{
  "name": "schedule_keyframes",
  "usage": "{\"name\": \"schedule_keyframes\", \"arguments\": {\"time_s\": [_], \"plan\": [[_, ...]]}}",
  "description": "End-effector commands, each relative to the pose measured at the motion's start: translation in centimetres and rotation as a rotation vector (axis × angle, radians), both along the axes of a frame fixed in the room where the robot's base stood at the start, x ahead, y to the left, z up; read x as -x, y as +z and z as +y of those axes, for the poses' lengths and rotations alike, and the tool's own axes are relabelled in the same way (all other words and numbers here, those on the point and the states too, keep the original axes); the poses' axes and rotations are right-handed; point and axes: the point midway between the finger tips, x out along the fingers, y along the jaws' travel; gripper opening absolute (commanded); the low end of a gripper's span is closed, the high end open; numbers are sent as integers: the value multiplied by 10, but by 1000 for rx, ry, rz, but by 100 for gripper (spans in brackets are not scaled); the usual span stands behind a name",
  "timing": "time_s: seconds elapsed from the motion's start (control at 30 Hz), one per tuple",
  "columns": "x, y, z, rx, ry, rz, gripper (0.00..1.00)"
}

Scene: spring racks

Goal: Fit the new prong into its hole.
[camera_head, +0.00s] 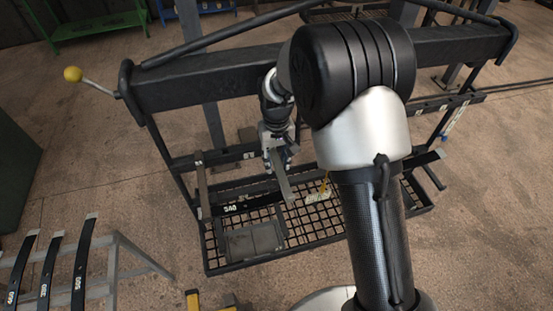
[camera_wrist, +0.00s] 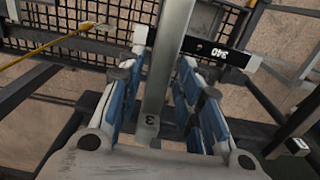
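A long flat grey metal bar, which looks like the new prong (camera_head: 284,184), is between the fingers of my gripper (camera_head: 279,155) and points down and to the right over the rack. In the wrist view the prong (camera_wrist: 168,55) runs away from the palm between the blue-padded fingers of my gripper (camera_wrist: 162,75), with a "3" marked near its palm end. The fingers look closed on it, though the contact faces are partly hidden. The dark rack (camera_head: 180,82) is below and around my gripper. The prong's hole cannot be made out.
A black bar marked 340 (camera_head: 231,208) crosses the rack's mesh shelf (camera_head: 325,230) and also shows in the wrist view (camera_wrist: 218,53). A flat grey plate (camera_head: 252,240) lies on the shelf. Black numbered strips (camera_head: 48,262) rest on a grey stand at lower left. A yellow-knobbed lever (camera_head: 73,74) sticks out left.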

Motion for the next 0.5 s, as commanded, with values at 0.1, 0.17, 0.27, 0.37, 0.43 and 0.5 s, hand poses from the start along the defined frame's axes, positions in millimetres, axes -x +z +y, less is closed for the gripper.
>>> {"name": "schedule_keyframes", "arguments": {"time_s": [0.1,0.17,0.27,0.37,0.43,0.5], "plan": [[0,-1,0,0,0,1,43],[0,-1,0,0,0,1,43],[0,-1,0,1,0,2,43],[1,-2,0,1,0,4,43],[1,0,0,1,0,3,43],[0,6,0,0,0,1,43]]}}
